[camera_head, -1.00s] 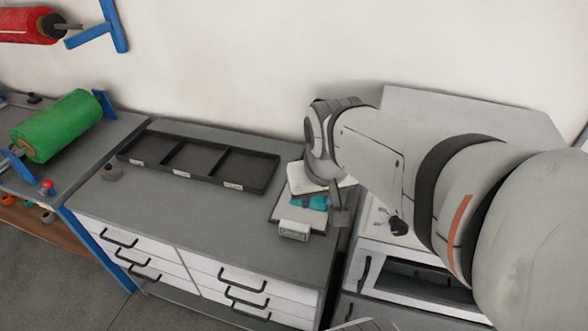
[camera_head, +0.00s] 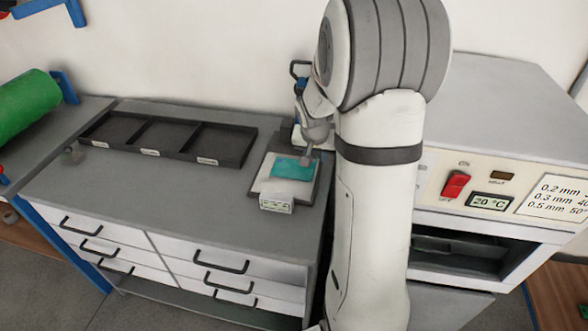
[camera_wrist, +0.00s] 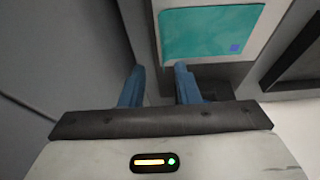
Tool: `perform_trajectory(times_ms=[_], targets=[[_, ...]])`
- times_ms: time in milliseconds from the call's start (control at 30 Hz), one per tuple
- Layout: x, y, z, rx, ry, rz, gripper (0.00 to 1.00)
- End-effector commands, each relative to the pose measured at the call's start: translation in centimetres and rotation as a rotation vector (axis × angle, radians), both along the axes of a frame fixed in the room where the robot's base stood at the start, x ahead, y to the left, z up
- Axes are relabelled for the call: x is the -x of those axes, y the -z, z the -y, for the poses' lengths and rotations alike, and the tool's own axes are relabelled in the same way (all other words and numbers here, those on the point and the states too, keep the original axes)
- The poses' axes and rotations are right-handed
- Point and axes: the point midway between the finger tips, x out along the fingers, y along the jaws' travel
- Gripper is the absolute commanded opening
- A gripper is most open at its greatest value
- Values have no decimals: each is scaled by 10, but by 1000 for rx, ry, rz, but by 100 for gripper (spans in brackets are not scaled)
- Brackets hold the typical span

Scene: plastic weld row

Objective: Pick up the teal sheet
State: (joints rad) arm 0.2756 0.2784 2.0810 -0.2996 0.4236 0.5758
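The teal sheet (camera_head: 292,169) lies flat on the pale pan of a small scale (camera_head: 277,205) at the right end of the grey bench. In the wrist view the teal sheet (camera_wrist: 208,32) fills the upper middle, with a small blue square near one corner. My gripper (camera_wrist: 160,80) is open, with two blue fingers apart and nothing between them. Its fingertips appear just short of the sheet's near edge in that view; contact cannot be told. In the head view my arm hides most of the gripper, and a grey wrist part overlaps the sheet's right edge.
A dark three-compartment tray (camera_head: 168,138) stands left of the scale. An oven (camera_head: 480,200) with a red switch and a 20 °C display stands to the right. A green roll (camera_head: 25,105) is at far left. The wall is close behind the bench; its front is clear.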

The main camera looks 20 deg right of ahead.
Motion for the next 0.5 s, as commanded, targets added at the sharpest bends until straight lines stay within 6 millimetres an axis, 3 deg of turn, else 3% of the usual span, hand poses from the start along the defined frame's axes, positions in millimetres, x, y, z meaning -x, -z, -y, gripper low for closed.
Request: perform_trajectory(times_ms=[300, 500], targets=[[-13, 43, 3, 1, -2, -3, 29], [-15, 47, 4, -1, -2, -1, 29]])
